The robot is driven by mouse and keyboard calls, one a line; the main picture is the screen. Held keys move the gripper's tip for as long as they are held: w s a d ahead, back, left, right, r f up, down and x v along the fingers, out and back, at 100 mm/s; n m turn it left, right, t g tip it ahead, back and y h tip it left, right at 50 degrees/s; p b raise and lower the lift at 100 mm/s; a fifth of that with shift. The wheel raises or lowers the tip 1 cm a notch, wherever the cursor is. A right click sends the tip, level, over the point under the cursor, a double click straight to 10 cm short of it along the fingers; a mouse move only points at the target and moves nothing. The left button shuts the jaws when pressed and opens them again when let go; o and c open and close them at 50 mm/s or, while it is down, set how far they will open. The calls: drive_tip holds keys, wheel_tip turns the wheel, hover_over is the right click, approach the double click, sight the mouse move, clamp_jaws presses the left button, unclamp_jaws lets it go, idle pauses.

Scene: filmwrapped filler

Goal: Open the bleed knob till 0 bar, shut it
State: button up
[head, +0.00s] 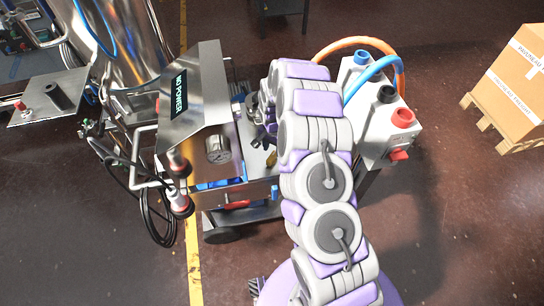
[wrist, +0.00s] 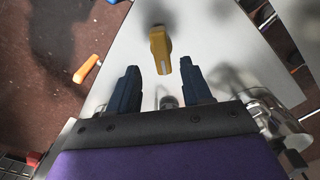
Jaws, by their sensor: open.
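A yellow knob (wrist: 160,48) stands on a pale metal plate (wrist: 215,45) in the wrist view, a white mark on its near end. I take it to be the bleed knob. My gripper (wrist: 160,67) is open, its two dark blue fingers apart, with the knob between and just beyond the tips; I see no contact. In the head view my gripper (head: 257,108) is a dark shape largely hidden behind my arm. A small yellowish part (head: 271,159) shows below it, perhaps the same knob.
An orange handle (wrist: 87,69) sticks out left of the plate in the wrist view. A tilted "NO POWER" panel (head: 193,95) stands left of my gripper. A grey box (head: 380,115) with hoses and red knobs is right of my arm. Cartons (head: 515,85) stand far right.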

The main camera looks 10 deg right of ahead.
sight(272, 156)
wheel_tip(272, 156, down, 4)
drive_tip(key=shift+f+b, duration=0.2)
drive_tip(key=shift+b, duration=0.2)
drive_tip(key=shift+a+f, duration=0.25)
drive_tip(key=shift+a, duration=0.2)
drive_tip(key=shift+d, duration=0.4)
drive_tip(key=c, duration=0.4)
drive_tip(key=shift+a, duration=0.1)
clamp_jaws()
